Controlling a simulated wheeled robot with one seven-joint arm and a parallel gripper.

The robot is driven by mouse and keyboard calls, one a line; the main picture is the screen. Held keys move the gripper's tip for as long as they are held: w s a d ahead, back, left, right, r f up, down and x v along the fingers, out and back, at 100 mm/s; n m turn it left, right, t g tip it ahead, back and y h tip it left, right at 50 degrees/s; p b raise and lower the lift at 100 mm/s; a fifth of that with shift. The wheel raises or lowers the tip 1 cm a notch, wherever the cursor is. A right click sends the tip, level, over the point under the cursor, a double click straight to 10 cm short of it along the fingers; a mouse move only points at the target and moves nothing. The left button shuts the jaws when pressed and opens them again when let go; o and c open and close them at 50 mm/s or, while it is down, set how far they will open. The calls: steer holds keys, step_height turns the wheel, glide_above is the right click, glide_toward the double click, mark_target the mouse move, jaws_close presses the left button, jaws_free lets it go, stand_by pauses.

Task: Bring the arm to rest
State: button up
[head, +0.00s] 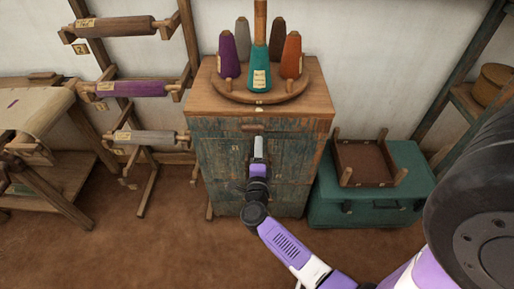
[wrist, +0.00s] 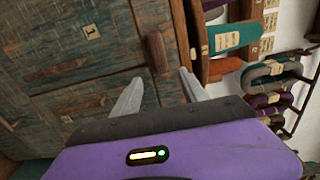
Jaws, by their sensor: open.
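My gripper (head: 259,150) is raised in front of the wooden cabinet (head: 222,160), near its top drawer. In the wrist view my gripper (wrist: 160,90) shows two grey fingers spread apart with nothing between them. A brown drawer handle (wrist: 158,52) lies beyond the fingertips; in the head view the same handle (head: 252,127) sits just above my gripper. I cannot tell how wide the gap to it is. My purple and white arm reaches up from the lower right.
A round wooden stand (head: 262,92) with several yarn cones tops the cabinet. A teal chest (head: 372,195) bearing an upturned stool (head: 366,163) stands right. A rack of rolls (head: 130,88) and a wooden frame (head: 45,150) stand left. The brown floor (head: 130,245) in front is clear.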

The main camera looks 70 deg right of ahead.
stand_by(0.3)
steer(key=w+a+r+n+t, duration=0.3)
steer(key=r+n+t, duration=0.1)
steer(key=r+n, duration=0.15)
steer(key=s+a+r+n+t+y, duration=0.2)
steer(key=a+r+n+t+y, duration=0.1)
steer(key=a+n, duration=0.3)
steer(key=s+a+r+n+t+y, duration=0.25)
steer(key=a+n, duration=0.25)
steer(key=a, duration=0.3)
steer(key=s+a+r+n+g+y, duration=0.1)
steer(key=s+a+r+n+y, duration=0.2)
steer(key=s+a+n+y, duration=0.8)
steer(key=s+a+n, duration=0.4)
steer(key=s+a, duration=0.3)
steer(key=shift+f+g, duration=0.1)
steer(key=shift+g, duration=0.15)
